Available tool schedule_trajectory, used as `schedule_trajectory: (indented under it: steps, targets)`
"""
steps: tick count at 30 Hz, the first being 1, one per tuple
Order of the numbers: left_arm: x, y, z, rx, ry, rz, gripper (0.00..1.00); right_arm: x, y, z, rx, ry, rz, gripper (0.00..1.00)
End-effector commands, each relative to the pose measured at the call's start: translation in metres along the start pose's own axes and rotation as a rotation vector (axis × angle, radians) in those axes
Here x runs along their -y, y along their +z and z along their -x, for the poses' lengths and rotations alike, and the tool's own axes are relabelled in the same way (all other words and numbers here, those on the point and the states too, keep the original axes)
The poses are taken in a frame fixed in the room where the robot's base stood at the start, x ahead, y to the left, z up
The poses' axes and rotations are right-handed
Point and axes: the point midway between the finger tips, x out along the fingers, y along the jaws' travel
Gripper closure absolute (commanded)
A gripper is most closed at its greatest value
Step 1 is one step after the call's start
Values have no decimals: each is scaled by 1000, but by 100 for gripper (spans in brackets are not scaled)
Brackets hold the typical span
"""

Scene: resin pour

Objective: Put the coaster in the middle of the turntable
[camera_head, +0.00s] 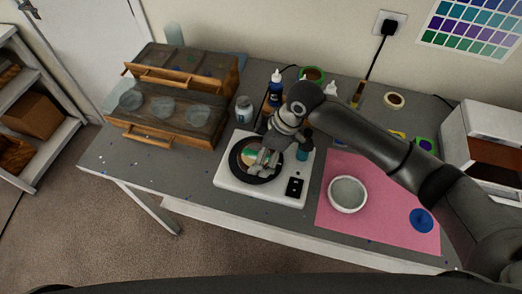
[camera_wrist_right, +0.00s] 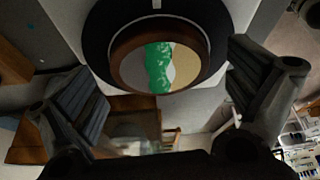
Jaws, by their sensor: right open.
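The coaster (camera_wrist_right: 160,62) is round, with a brown rim and a face of green, white and tan. It lies on or just over the black disc of the turntable (camera_wrist_right: 97,30), and I cannot tell its exact height or centring. In the head view the coaster (camera_head: 249,153) is partly hidden by my right gripper. The turntable has a white base (camera_head: 234,188) on the table. My right gripper (camera_head: 262,162) is over the disc; in the wrist view its fingers (camera_wrist_right: 163,75) are spread wide, apart from the coaster on both sides. My left gripper is not in view.
A pink mat (camera_head: 335,229) with a white-rimmed round dish (camera_head: 348,194) and a blue disc (camera_head: 421,220) lies right of the turntable. A wooden drawer box (camera_head: 196,68), a small jar (camera_head: 244,109) and bottles (camera_head: 276,82) stand behind. The table's front left is mostly clear.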

Motion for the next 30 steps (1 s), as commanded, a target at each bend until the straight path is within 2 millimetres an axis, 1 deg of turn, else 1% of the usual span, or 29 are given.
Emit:
schedule_trajectory:
  steps: [5,12,16,18,21,30]
  targets:
    - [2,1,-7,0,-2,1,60,-1,1,29,-1,5,3,0]
    - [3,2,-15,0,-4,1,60,-2,0,81,-1,5,1,0]
    - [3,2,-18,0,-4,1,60,-1,0,102,0,4,1,0]
    - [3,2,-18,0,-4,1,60,-1,0,109,-1,3,0,0]
    - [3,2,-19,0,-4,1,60,0,0,115,0,2,0,0]
    - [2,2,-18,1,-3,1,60,0,0,118,0,0,0,0]
